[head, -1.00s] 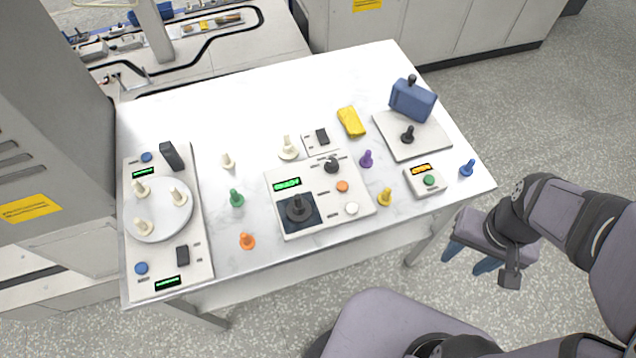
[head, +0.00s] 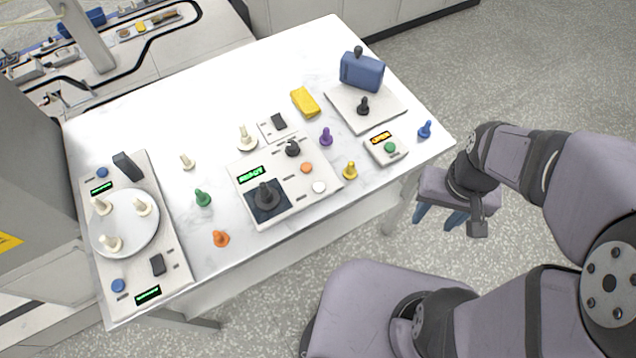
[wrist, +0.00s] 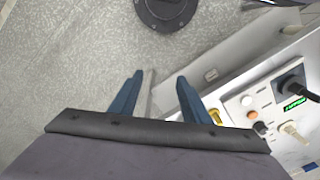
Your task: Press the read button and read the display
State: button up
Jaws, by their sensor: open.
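A central panel (head: 284,203) on the white table has a green-lit display (head: 251,174), whose text looks like "READY", an orange button (head: 306,168) and a white button (head: 319,187). A small box (head: 373,149) to its right has an orange-lit display (head: 380,138) and a green button (head: 390,147). I cannot tell which button is the read button. My gripper (head: 440,217) is open and empty, beyond the table's right front edge, apart from all buttons. In the wrist view, its blue fingers (wrist: 160,97) are spread, with the central panel's white button (wrist: 246,100) and display (wrist: 294,105) to the right.
A turntable panel (head: 165,225) with blue buttons and two green displays stands at the left. Coloured pegs stand around the central panel, including a yellow one (head: 350,170) and a blue one (head: 425,130). A blue block (head: 362,72) stands at the back right. The back left tabletop is clear.

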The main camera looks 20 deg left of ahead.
jog(key=shift+c, duration=0.4)
grip_shut()
dwell(1.4)
